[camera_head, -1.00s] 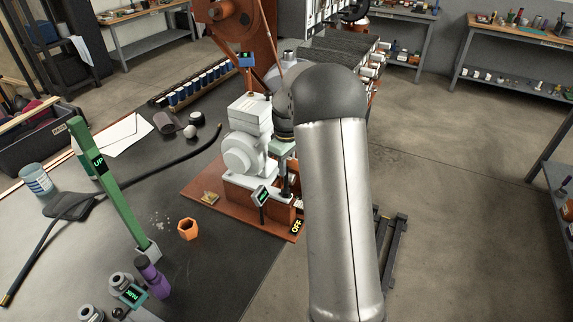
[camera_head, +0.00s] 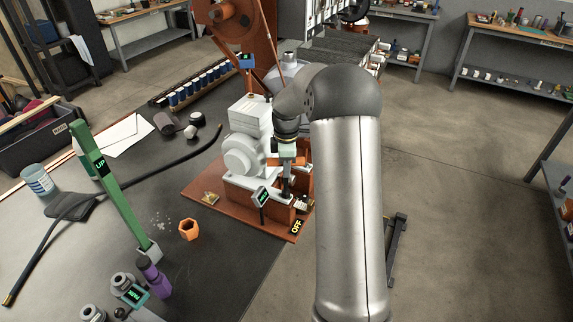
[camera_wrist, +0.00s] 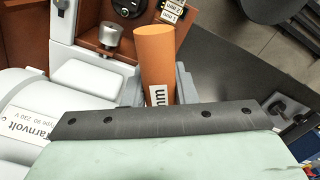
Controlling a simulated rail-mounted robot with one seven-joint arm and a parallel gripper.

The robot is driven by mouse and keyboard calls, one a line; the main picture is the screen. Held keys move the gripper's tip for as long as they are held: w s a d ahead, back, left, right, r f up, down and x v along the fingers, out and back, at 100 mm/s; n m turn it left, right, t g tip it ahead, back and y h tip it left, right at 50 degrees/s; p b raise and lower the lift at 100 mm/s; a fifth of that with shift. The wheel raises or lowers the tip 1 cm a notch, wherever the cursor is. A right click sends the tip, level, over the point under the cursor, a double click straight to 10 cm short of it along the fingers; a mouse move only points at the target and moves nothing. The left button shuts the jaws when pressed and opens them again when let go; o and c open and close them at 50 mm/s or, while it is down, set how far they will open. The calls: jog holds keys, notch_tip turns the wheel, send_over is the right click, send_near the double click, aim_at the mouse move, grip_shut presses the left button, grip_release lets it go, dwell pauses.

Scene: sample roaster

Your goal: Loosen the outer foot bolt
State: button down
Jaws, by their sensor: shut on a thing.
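My gripper (camera_head: 286,188) is low beside the right side of the white motor (camera_head: 243,152). In the wrist view its grey fingers (camera_wrist: 160,88) are shut on an orange cylindrical tool (camera_wrist: 153,52) with a white label ending in "mm". The motor's body, labelled "Type 90 230 V", fills the left of the wrist view (camera_wrist: 40,112). A silver cylindrical piece (camera_wrist: 109,38) stands near its foot; I cannot tell whether it is a bolt. The outer foot bolt is not clearly visible.
The motor stands on a red-brown base (camera_head: 215,212) with an "OFF" tag (camera_head: 296,228). A green upright lever marked "UP" (camera_head: 112,185), a purple part (camera_head: 152,275) and an orange hexagonal ring (camera_head: 188,230) are on the dark bench to the left.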

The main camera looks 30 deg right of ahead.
jog(key=n+p, duration=0.1)
jog(key=n, duration=0.1)
jog(key=shift+r+n, duration=0.1)
jog(key=shift+n, duration=0.8)
jog(key=n+p, duration=0.1)
jog(key=n, duration=0.1)
jog(key=shift+n+p, duration=0.3)
jog(key=shift+p, duration=0.05)
jog(key=shift+n, duration=0.7)
